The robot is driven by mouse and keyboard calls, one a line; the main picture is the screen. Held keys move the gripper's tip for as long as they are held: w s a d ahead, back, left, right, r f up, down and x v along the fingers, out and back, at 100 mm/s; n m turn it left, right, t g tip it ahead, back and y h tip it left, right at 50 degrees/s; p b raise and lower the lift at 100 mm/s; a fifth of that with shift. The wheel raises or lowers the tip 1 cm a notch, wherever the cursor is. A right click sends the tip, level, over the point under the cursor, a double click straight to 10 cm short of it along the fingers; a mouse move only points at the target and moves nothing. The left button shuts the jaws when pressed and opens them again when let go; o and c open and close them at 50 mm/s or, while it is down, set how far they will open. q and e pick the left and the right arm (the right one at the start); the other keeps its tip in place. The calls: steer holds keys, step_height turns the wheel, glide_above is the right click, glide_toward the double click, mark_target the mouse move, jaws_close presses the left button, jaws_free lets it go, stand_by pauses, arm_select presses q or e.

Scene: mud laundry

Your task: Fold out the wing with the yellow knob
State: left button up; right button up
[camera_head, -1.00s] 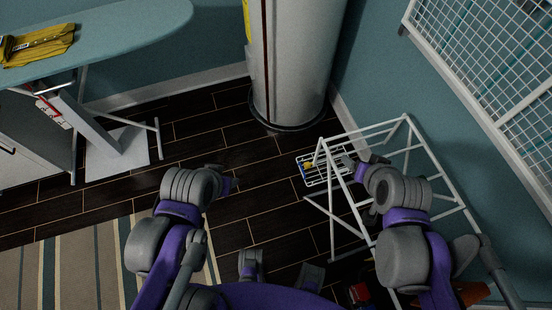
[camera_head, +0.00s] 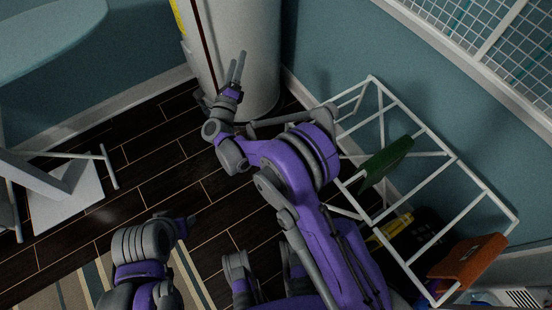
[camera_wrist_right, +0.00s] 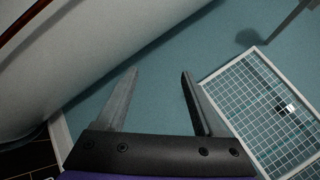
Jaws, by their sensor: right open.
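A white drying rack (camera_head: 462,204) stands at the right in the head view, an open frame of bars against the blue wall. My right arm covers its left end, and I cannot make out a wing with a yellow knob in either current view. My right gripper (camera_head: 237,66) is open and empty, raised in front of the white cylinder, away from the rack. In the right wrist view its two fingers (camera_wrist_right: 158,75) are apart with nothing between them. My left gripper (camera_head: 188,220) shows only as a small dark part beyond its wrist, low at the left.
The white cylinder (camera_head: 235,35) stands close behind my right gripper. A white grid panel (camera_head: 490,40) is on the wall; a grid also shows in the wrist view (camera_wrist_right: 262,112). Green (camera_head: 388,162) and orange (camera_head: 468,262) items are at the rack.

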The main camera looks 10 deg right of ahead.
steer(key=s+f+m+g+h+b, duration=0.2)
steer(key=s+f+m+g+h, duration=0.3)
steer(key=f, duration=0.8)
steer(key=s+f+m+g+b, duration=0.25)
steer(key=s+f+m, duration=0.45)
steer(key=f, duration=0.6)
steer(key=s+f+m+g+h+b, duration=0.25)
steer(key=s+f+m+g, duration=0.3)
steer(key=f, duration=0.75)
steer(key=shift+h, duration=0.35)
steer(key=x, duration=1)
steer(key=shift+w+a+r, duration=0.1)
steer(key=shift+w+r, duration=0.15)
steer(key=shift+r, duration=0.15)
arm_select(q)
step_height(320, 180, down, 10)
steer(key=w, duration=0.1)
steer(key=shift+r, duration=0.2)
arm_select(e)
jaws_close()
